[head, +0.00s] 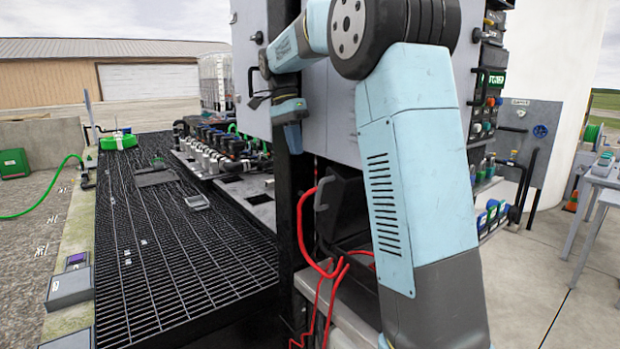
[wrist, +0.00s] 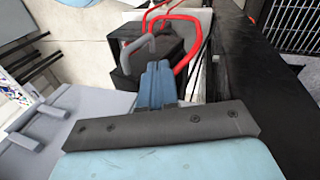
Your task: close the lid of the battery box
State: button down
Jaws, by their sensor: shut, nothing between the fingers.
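The black battery box (head: 352,262) sits low beside the grey cabinet in the head view, partly hidden by my arm. Its dark lid (head: 345,208) stands raised and tilted, with a grey handle on its left side. My gripper (head: 292,122) points down in front of the cabinet, above and left of the lid. Its blue fingers (wrist: 157,82) are together and empty; whether they touch the lid is unclear.
Red cables (head: 304,235) loop out around the box and hang in front of it. A black post (head: 290,220) stands just left of it. The grey cabinet (head: 335,120) rises behind. Open black grating (head: 180,250) lies to the left.

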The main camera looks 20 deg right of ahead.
jog(key=s+d+f, duration=0.2)
jog(key=s+f, duration=0.3)
jog(key=f, duration=0.2)
jog(key=shift+d+f, duration=0.35)
jog(key=shift+d, duration=0.05)
